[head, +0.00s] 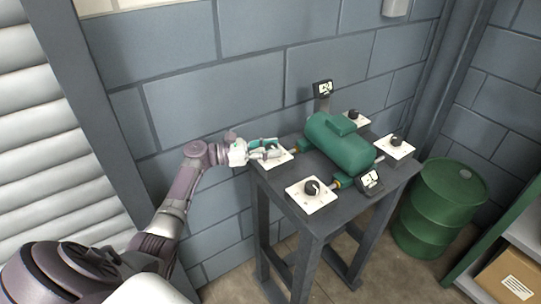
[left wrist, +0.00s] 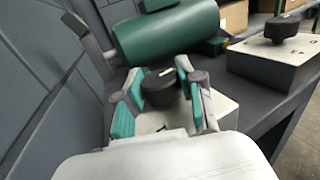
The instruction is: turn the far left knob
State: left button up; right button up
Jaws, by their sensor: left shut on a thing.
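The far left knob (left wrist: 159,88) is a short black cylinder with a white mark, on a pale square box (left wrist: 222,108). In the head view this box (head: 284,159) sits at the table's left corner, and the gripper hides most of the knob. My left gripper (head: 270,148) reaches in from the left over the box. In the left wrist view its teal-padded fingers (left wrist: 158,76) stand on both sides of the knob, shut on it. My right gripper is in neither view.
A green casing (head: 340,145) lies mid-table beside the held knob. Other knob boxes stand at the front (head: 313,200), back (head: 357,122) and right (head: 397,151). Two small dial displays (head: 322,88) (head: 370,181) flank the casing. A green barrel (head: 438,215) stands right of the table.

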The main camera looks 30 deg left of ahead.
pick_arm(q)
jog(key=shift+m+g+h+b, duration=0.3)
jog(key=shift+g, duration=0.1)
jog(key=o, duration=1.2)
jog(key=shift+c, duration=0.2)
jog(key=v, duration=0.7)
jog(key=shift+a, duration=0.2)
jog(key=shift+s, duration=0.1)
